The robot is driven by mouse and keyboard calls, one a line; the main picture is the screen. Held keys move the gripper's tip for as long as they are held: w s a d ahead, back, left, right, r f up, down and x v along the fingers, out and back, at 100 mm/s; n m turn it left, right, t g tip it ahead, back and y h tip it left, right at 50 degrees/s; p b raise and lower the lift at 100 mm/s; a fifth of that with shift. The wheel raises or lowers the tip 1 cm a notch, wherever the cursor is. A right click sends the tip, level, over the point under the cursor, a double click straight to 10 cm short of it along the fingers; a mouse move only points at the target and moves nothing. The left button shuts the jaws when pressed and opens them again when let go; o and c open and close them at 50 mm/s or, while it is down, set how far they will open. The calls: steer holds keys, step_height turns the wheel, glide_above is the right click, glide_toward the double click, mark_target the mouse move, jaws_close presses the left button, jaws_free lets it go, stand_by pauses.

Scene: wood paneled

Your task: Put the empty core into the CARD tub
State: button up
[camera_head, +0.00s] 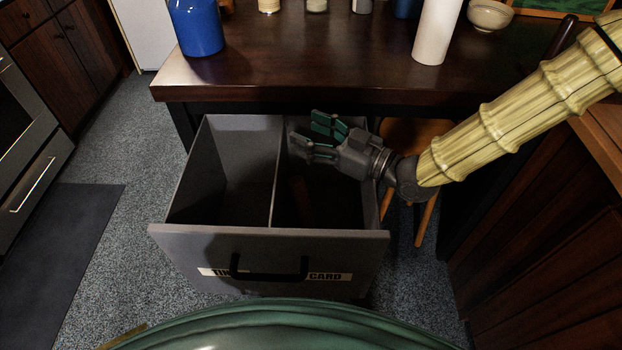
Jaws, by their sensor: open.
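The grey pull-out bin (330,241) has two tubs split by a divider. The front label reads CARD (326,276) on the right and what looks like TIN on the left. My gripper (318,138) is open, with nothing seen between its fingers, over the back of the right, CARD-side tub. A dim brown, upright-looking shape (301,196) shows inside that tub near the divider; it may be the empty core, but shadow hides its details. The left tub (225,190) looks empty.
The dark wooden table (300,75) stands behind the bin. On it are a blue container (197,28), a white cylinder (437,30), a bowl (490,15) and several small items. A wooden stool (424,215) is right of the bin.

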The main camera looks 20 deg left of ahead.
steer(key=s+d, duration=0.2)
steer(key=d, duration=0.9)
steer(key=shift+d, duration=0.35)
steer(key=shift+r, duration=0.15)
